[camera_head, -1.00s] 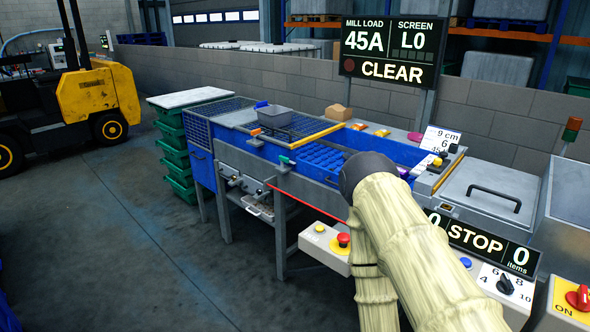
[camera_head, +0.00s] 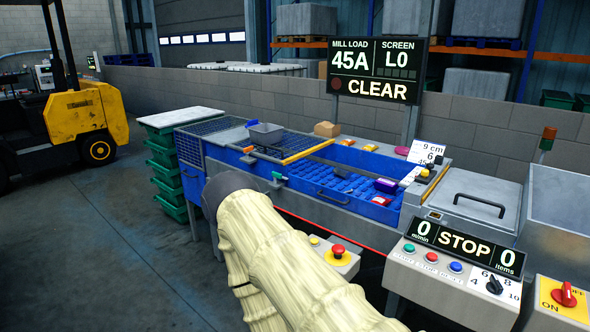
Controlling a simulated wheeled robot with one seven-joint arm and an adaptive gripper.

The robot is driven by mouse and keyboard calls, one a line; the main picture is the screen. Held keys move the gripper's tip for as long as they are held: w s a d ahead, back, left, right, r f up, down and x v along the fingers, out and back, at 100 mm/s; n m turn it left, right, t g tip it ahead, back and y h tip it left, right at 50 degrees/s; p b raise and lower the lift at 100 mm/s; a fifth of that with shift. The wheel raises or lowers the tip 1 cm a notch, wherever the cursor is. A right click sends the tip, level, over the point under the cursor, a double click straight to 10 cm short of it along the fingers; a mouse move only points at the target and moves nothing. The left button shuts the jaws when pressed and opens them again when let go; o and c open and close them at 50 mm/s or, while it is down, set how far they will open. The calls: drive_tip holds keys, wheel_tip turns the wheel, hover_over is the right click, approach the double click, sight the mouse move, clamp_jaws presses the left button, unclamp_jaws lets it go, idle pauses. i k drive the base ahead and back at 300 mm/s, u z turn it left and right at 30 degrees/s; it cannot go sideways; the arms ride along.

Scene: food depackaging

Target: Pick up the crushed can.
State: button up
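No object in view can be made out for certain as the crushed can. Inside the blue sorting trough (camera_head: 322,197) lie a purple item (camera_head: 386,185) and a small red item (camera_head: 381,201) at its right end; both are too small to identify. My arm, in a cream sleeve with a dark grey end, reaches up from the bottom in front of the trough's left part. My gripper's fingers do not show.
A grey tub (camera_head: 266,133) stands on the mesh at the left. An orange item (camera_head: 346,142) and a brown block (camera_head: 327,129) lie along the back. A control panel (camera_head: 440,275) reading STOP and a red stop button (camera_head: 338,251) stand in front. Green crates (camera_head: 165,170) are stacked at left.

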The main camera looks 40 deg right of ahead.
sight(345, 175)
drive_tip(key=u, duration=0.2)
drive_tip(key=i, duration=1.4)
drive_tip(key=z, duration=0.9)
drive_tip(key=i, duration=0.85)
drive_tip(key=z, duration=0.85)
